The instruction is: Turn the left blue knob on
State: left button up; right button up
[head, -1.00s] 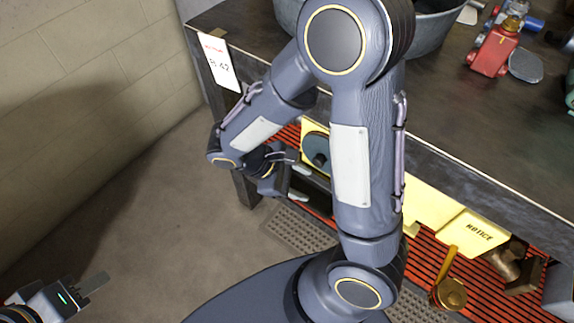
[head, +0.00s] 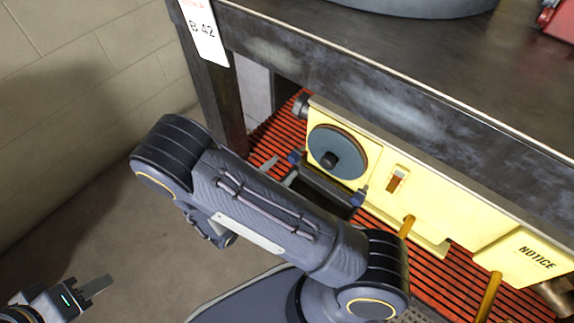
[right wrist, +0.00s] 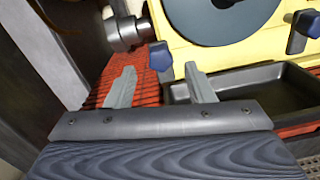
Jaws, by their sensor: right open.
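The left blue knob (right wrist: 161,56) is on the front of the yellow machine (right wrist: 195,48), below and left of its grey disc (right wrist: 225,15). It also shows in the head view (head: 295,157). A second blue knob (right wrist: 296,43) is further right, also seen in the head view (head: 360,197). My right gripper (right wrist: 162,86) is open and empty; in the right wrist view the left knob appears beyond the gap between its fingers, apart from both. In the head view its fingers show only partly past my forearm. My left gripper (head: 92,288) is at the lower left, far from the machine; its finger gap is unclear.
A dark table (head: 400,110) overhangs the machine, with a label (head: 203,32) at its corner. A black tray (right wrist: 262,92) sits below the disc. Orange slatted matting (head: 268,133) lies around the machine. A yellow notice plate (head: 527,257) is at right. Floor at left is clear.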

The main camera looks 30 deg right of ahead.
aim_at(297, 157)
jog(key=shift+x, duration=1.5)
